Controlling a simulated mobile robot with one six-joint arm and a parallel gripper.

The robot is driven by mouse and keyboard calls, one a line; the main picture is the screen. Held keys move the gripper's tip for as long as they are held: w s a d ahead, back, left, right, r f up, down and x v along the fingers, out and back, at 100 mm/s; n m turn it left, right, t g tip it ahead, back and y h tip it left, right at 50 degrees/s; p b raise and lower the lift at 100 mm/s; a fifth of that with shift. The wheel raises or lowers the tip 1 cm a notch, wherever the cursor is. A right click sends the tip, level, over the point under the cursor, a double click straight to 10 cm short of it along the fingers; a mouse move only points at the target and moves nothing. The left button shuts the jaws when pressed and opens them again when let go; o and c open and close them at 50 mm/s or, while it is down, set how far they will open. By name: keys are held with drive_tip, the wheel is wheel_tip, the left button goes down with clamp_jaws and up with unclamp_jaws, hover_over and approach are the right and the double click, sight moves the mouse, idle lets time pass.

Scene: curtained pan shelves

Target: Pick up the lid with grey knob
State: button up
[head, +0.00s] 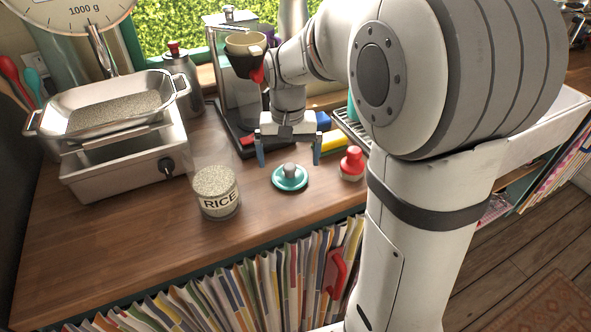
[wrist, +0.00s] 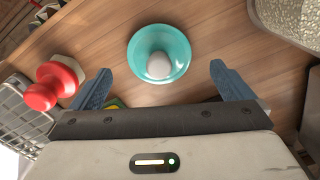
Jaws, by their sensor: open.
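The teal lid with a grey knob (head: 290,177) lies flat on the wooden counter, knob up. It also shows in the wrist view (wrist: 159,54), just beyond the fingertips and roughly centred between them. My gripper (head: 288,160) is open and empty, its two blue fingers pointing down above the counter, behind the lid in the head view. In the wrist view my gripper (wrist: 160,85) has its fingers spread wider than the lid. The fingers do not touch the lid.
A red-knobbed item (head: 351,163) stands right of the lid. A rice jar (head: 216,193) stands to the left. A scale with a metal pan (head: 110,108) is at the far left. A coffee maker (head: 235,85) and a yellow block (head: 334,141) are behind. The counter before the lid is clear.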

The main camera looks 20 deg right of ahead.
sight(289, 165)
drive_tip(key=f, duration=0.4)
drive_tip(key=shift+w+d+f, duration=0.1)
drive_tip(key=shift+w, duration=0.25)
drive_tip(key=shift+c, duration=0.2)
drive_tip(key=c, duration=0.9)
